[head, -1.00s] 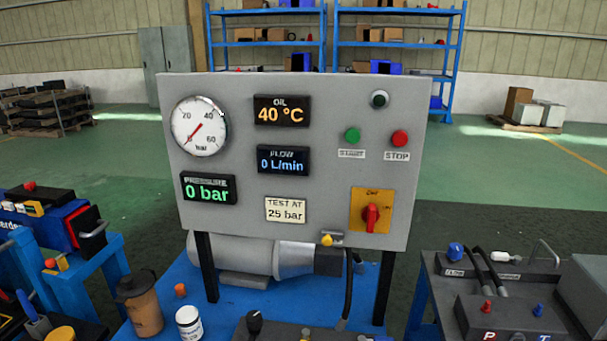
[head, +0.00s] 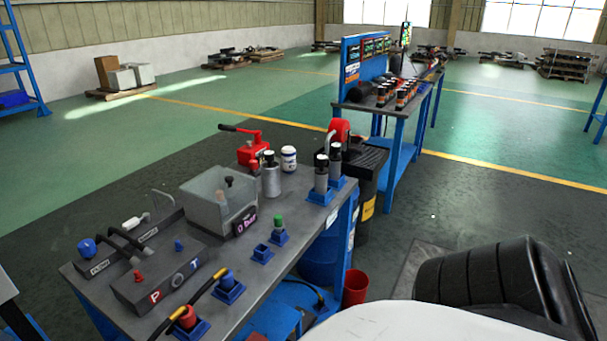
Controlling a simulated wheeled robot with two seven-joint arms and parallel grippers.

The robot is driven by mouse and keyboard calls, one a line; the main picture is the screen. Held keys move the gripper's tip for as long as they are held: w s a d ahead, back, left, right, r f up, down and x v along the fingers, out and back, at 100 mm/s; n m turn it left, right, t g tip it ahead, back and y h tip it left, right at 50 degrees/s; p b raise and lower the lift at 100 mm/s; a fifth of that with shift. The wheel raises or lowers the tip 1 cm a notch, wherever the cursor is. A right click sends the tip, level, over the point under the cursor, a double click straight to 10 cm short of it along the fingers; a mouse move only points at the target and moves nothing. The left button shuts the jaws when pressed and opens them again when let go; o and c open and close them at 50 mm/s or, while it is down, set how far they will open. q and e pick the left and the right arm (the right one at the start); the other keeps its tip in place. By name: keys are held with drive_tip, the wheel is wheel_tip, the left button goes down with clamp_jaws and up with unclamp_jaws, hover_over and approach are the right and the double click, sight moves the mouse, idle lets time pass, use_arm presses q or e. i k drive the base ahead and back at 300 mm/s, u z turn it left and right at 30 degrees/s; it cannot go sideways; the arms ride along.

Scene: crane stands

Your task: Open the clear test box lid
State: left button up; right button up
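The clear test box (head: 222,205) stands on the grey bench in the head view, left of the middle. Its see-through lid (head: 208,184) appears to be down on top, and a dark knob-like part shows through it. A small display reading 0 bar (head: 245,222) is on its right side. Neither of my grippers shows in this view.
The bench (head: 95,268) also holds a block marked P and T (head: 165,285), hoses, a red hand pump (head: 250,148), a white jar (head: 288,158), metal cylinders (head: 321,175) and blue holders (head: 262,253). A red bin (head: 356,288) stands on the floor beside it.

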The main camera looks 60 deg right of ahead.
sight(229, 180)
drive_tip(key=z, duration=0.5)
drive_tip(key=k, duration=0.35)
drive_tip(key=u, duration=0.25)
